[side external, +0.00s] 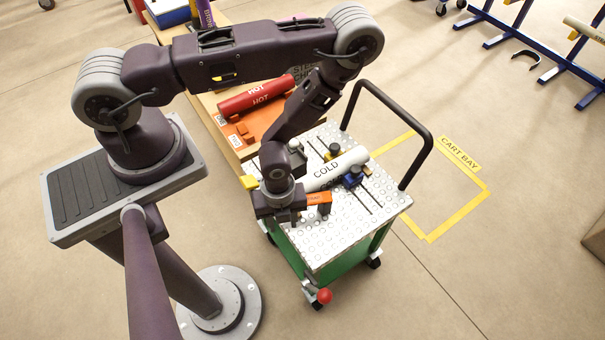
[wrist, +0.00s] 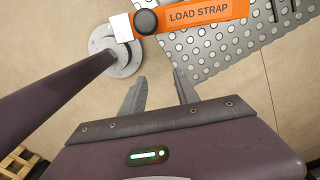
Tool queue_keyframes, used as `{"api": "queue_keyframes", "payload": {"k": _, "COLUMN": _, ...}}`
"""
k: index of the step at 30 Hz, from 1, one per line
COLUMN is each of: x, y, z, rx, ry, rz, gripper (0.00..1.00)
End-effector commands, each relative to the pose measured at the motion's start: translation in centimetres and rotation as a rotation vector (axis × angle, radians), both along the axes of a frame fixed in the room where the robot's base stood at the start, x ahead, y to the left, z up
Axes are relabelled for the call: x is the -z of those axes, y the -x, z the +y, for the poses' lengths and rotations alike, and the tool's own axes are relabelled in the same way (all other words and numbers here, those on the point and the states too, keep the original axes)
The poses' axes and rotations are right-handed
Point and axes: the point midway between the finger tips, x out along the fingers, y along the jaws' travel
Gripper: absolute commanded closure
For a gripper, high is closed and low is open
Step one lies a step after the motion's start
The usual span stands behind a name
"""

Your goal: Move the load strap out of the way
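The orange load strap (wrist: 199,15) lies over the silver dotted deck of the cart in the wrist view, its lettering readable. A black round knob (wrist: 146,22) and a white end piece sit at its left end, past the deck edge. In the side view the strap (side external: 318,198) shows as a short orange piece at the deck's near-left edge, partly hidden by my gripper. My gripper (wrist: 159,88) is open, with bare floor showing between its fingers and the strap beyond the fingertips. In the side view my gripper (side external: 285,213) is beside the strap's left end; its fingers are hard to make out.
The cart deck (side external: 362,218) carries a white COLD pipe (side external: 338,168) among blue and yellow-topped clamps. A dark handle (side external: 424,150) rises at its right. A red HOT pipe (side external: 257,97) lies on a bench behind. The yellow-taped cart bay (side external: 432,238) has open floor.

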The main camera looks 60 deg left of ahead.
Motion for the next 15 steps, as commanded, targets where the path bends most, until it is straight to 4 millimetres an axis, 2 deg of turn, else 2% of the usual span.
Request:
{"api": "queue_keyframes", "payload": {"k": 4, "x": 0.0, "y": 0.1, "z": -0.2, "rx": 0.002, "ry": 0.000, "rz": 0.000, "gripper": 0.63}}
{"api": "queue_keyframes", "payload": {"k": 15, "x": 0.0, "y": 0.7, "z": -2.7, "rx": 0.003, "ry": 0.000, "rz": -0.001, "gripper": 0.63}}
